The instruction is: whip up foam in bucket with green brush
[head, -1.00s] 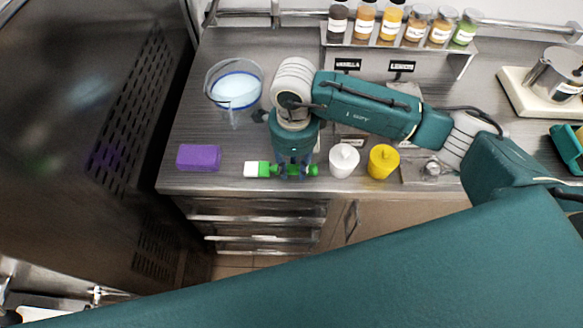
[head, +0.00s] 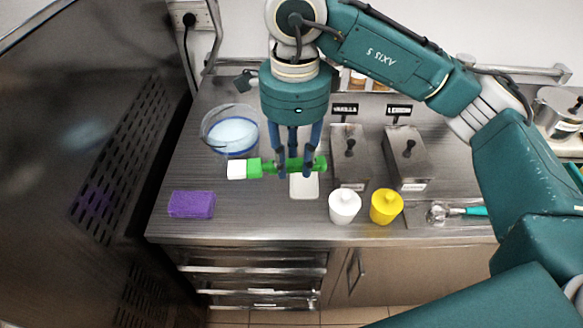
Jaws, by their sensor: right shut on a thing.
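The green brush (head: 254,168) has a white bristle head that points left. My right gripper (head: 293,166) is shut on its green handle and holds it level above the counter. The clear bucket (head: 229,130) stands on the counter to the left of my gripper, with a whitish-blue content and a blue ring inside. The brush is in front and to the right of the bucket, outside it. My left gripper does not show.
A purple sponge (head: 191,204) lies at the counter's front left. A white jar (head: 344,206) and a yellow jar (head: 386,206) stand at the front. Two metal containers labelled vanilla (head: 348,156) and lemon (head: 408,160) stand behind them. A dark machine (head: 90,150) borders the counter on the left.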

